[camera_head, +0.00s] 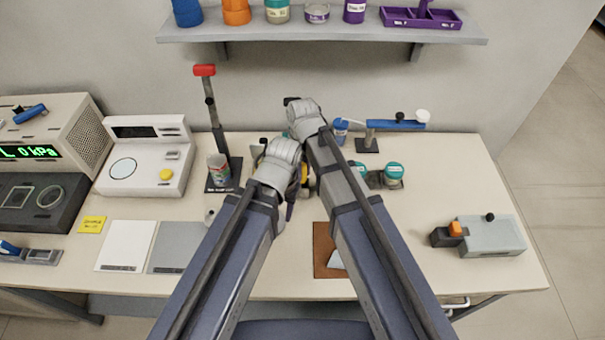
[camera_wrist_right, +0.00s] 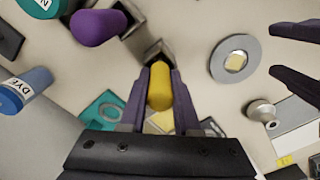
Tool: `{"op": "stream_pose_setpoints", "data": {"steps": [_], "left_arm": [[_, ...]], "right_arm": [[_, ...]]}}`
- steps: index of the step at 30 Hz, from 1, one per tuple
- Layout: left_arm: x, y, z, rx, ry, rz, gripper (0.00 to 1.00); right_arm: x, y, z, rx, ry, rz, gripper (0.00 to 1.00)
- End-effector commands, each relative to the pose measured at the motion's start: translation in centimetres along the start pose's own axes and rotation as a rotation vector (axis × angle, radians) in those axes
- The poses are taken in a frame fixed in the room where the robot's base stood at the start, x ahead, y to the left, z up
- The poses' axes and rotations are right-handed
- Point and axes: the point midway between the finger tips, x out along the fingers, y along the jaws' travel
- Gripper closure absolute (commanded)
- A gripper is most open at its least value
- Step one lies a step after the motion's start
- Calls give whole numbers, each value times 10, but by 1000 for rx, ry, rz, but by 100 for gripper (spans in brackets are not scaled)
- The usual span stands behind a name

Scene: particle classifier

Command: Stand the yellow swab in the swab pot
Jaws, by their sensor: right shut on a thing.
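My right gripper (camera_wrist_right: 160,72) is shut on the yellow swab (camera_wrist_right: 160,88), which sits between its two purple fingers. Just beyond the fingertips is a grey square holder (camera_wrist_right: 153,52), perhaps part of the swab pot; I cannot tell whether the swab's end is inside it. A purple swab-like thing (camera_wrist_right: 95,27) is to the left, by another grey square part. In the head view only a bit of yellow (camera_head: 304,173) shows between my arms. My left gripper (camera_wrist_right: 272,50) shows at the right of the wrist view, its fingers apart and empty.
A grey ring-shaped dish (camera_wrist_right: 235,60) and a metal knob (camera_wrist_right: 262,112) lie to the right. A blue DYE bottle (camera_wrist_right: 22,90) is at the left, and teal-lidded jars (camera_head: 392,172) stand near my right arm. The table's right front is mostly clear around a grey device (camera_head: 490,237).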

Motion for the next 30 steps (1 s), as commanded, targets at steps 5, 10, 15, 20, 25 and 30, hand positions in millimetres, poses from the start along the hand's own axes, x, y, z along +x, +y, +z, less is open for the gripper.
{"op": "stream_pose_setpoints", "data": {"steps": [5, 10, 15, 20, 25, 30], "left_arm": [[3, 0, 0, 0, 0, 0, 50], [3, 0, 0, 0, 0, 0, 50], [3, 0, 0, 0, 0, 0, 50], [3, 0, 0, 0, 0, 0, 50], [1, 0, 0, 0, 0, 0, 50], [-9, -1, 0, 0, 0, 0, 50]], "right_arm": [[3, 0, 0, 0, 0, 0, 100], [3, 0, 0, 0, 0, 0, 57], [3, 0, 0, 0, 0, 0, 39], [3, 0, 0, 0, 0, 0, 39], [1, 0, 0, 0, 0, 0, 39], [-9, 0, 0, 0, 0, 0, 39]]}}
